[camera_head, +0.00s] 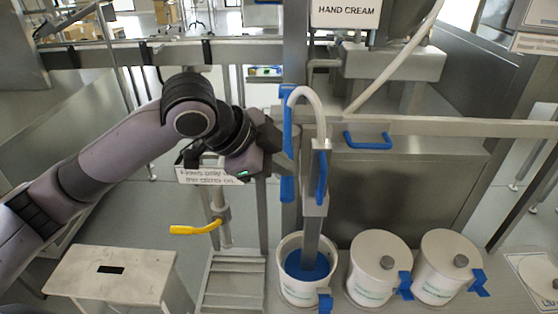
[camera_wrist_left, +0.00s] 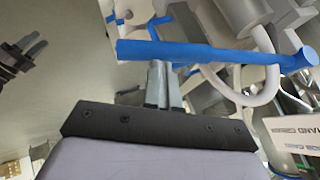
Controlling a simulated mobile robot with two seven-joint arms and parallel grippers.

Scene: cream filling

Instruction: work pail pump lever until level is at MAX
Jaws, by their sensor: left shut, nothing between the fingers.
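The open white pail (camera_head: 289,291) holds blue liquid and has the pump (camera_head: 313,203) standing in it. No MAX mark is readable. A long upright blue bar (camera_head: 287,187), which looks like the pump lever, stands left of the pump. My left gripper (camera_head: 274,137) is beside this bar, and its fingertips are hard to make out there. In the left wrist view the shut fingers (camera_wrist_left: 165,80) are empty and reach to the blue bar (camera_wrist_left: 210,55); I cannot tell whether they touch it. A dark pronged shape (camera_wrist_left: 27,50) there may be my right gripper; its opening is unclear.
Two lidded white pails (camera_head: 379,249) (camera_head: 439,251) stand right of the open one. A white hose (camera_head: 313,97) arches above the pump. A yellow handle (camera_head: 194,229), a step (camera_head: 234,285) and a stool (camera_head: 145,268) are at the left. A steel cabinet (camera_head: 400,195) stands behind.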

